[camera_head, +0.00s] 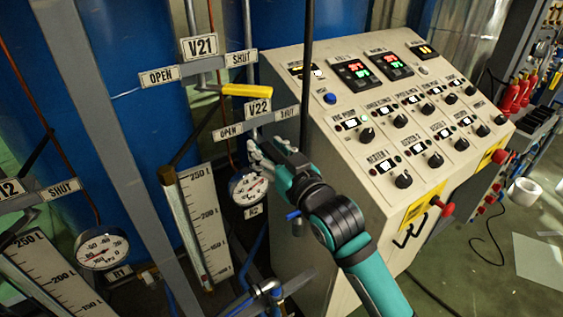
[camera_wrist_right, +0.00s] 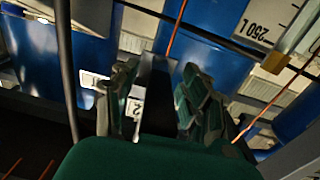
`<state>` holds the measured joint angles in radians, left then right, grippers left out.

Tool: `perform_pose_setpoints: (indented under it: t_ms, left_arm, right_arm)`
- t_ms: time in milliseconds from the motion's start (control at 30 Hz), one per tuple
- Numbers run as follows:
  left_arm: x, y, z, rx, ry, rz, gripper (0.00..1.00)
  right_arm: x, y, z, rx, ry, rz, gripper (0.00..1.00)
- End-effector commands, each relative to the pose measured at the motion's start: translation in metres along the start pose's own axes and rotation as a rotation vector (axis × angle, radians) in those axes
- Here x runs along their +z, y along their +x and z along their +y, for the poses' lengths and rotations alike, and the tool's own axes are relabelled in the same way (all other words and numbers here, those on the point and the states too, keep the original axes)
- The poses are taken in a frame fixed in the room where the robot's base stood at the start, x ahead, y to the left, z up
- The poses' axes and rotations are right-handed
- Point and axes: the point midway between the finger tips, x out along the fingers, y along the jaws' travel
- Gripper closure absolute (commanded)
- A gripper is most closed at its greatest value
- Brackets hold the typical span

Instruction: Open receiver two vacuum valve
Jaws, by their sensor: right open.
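The V22 plate (camera_head: 258,107) hangs on the frame at the left of the control panel, with an OPEN plate (camera_head: 228,131) on its left and a SHUT plate (camera_head: 286,114) on its right. My right gripper (camera_head: 264,149) is open just below these plates, in front of the pipework. The V22 handle cannot be made out clearly. In the right wrist view, the fingers of my right gripper (camera_wrist_right: 160,98) stand apart with a dark bar (camera_wrist_right: 157,80) showing between them. I cannot tell whether they touch it. My left gripper is not in view.
Above V22 is a yellow handle (camera_head: 247,90) under the V21 plate (camera_head: 199,46). A round gauge (camera_head: 249,187) sits just below my right gripper. The control panel (camera_head: 345,105) stands close on the right. A level scale (camera_head: 203,215) is at the lower left.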

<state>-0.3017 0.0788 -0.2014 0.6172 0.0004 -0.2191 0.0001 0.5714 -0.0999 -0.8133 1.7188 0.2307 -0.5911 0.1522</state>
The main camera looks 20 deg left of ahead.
Motion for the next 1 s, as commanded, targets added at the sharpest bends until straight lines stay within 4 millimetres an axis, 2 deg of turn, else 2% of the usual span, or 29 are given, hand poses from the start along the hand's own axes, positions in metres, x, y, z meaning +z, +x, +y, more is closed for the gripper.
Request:
perform_pose_setpoints:
  t_ms: [300,500,700,933,1000]
  left_arm:
    - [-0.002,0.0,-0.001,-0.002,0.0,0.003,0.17]
    - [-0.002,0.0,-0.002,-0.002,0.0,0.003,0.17]
    - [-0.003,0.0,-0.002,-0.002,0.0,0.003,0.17]
    - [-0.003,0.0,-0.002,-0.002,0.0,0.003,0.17]
    - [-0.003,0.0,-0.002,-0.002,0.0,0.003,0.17]
  right_arm:
    - [0.001,-0.064,0.0,0.001,0.001,-0.001,0.54]
    - [0.001,-0.098,0.0,0.001,0.0,-0.001,0.54]
    - [0.001,-0.111,-0.001,0.0,0.0,-0.001,0.54]
    - [0.0,-0.111,-0.001,0.0,0.001,-0.001,0.54]
    - [0.001,-0.111,0.0,-0.001,0.002,-0.002,0.6]
